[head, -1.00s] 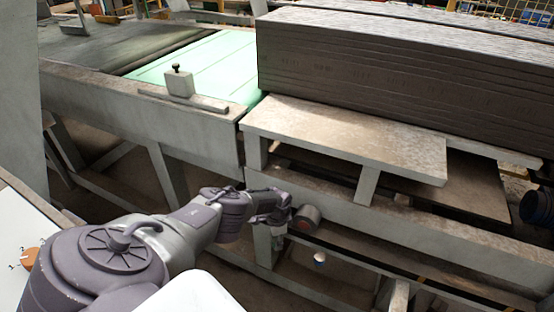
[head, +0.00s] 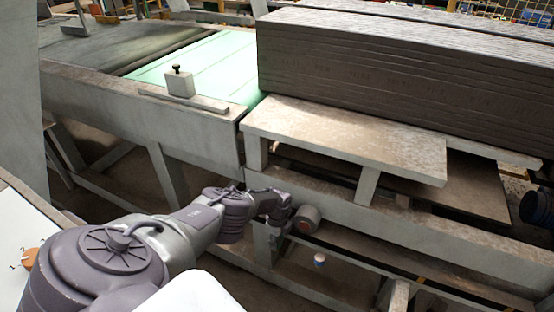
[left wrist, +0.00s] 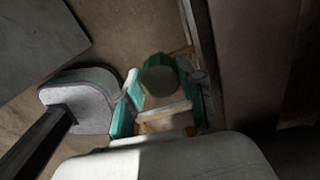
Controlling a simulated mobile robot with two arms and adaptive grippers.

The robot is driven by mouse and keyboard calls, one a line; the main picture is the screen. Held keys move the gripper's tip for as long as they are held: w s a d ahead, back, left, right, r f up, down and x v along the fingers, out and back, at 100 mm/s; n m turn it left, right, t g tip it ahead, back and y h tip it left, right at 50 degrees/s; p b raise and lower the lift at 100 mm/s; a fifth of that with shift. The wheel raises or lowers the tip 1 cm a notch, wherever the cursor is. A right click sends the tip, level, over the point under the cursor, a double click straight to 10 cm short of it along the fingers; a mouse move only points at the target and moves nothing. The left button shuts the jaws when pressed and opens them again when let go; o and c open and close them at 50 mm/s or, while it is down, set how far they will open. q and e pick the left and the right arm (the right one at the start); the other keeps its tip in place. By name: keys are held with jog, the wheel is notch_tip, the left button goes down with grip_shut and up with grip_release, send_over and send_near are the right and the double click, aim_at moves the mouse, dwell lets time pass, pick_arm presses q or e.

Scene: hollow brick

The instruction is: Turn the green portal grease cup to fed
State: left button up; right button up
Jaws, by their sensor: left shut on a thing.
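The green portal grease cup (left wrist: 160,75) shows in the left wrist view as a dark green, rounded cap with a dull top. My left gripper (left wrist: 159,98) has teal-edged fingers on either side of it and is shut on it. In the head view my left arm reaches to the front side of the machine frame, and the left gripper (head: 280,217) is small and dark there. The cup cannot be made out in the head view. Any mark showing its setting cannot be read. My right gripper is not in view.
A pale shelf (head: 345,140) overhangs above, under a tall stack of grey sheets (head: 400,75). A green belt (head: 200,65) lies behind.

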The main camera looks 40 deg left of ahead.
pick_arm(q)
jog(key=m, duration=0.3)
jog(key=shift+f+m, duration=0.1)
jog(key=shift+m, duration=0.3)
jog(key=m, duration=0.3)
jog(key=shift+m+b, duration=0.3)
jog(key=shift+b, duration=0.05)
jog(key=m+b, duration=0.1)
jog(key=m, duration=0.5)
jog(key=m+b, duration=0.2)
jog(key=m, duration=0.4)
jog(key=shift+f+m+b, duration=0.1)
jog(key=shift+m+b, duration=0.2)
jog(key=shift+m, duration=0.1)
jog(key=m+b, duration=0.2)
jog(key=m, duration=0.3)
jog(key=shift+m, duration=0.3)
jog(key=o, duration=1.1)
jog(key=shift+o, duration=0.2)
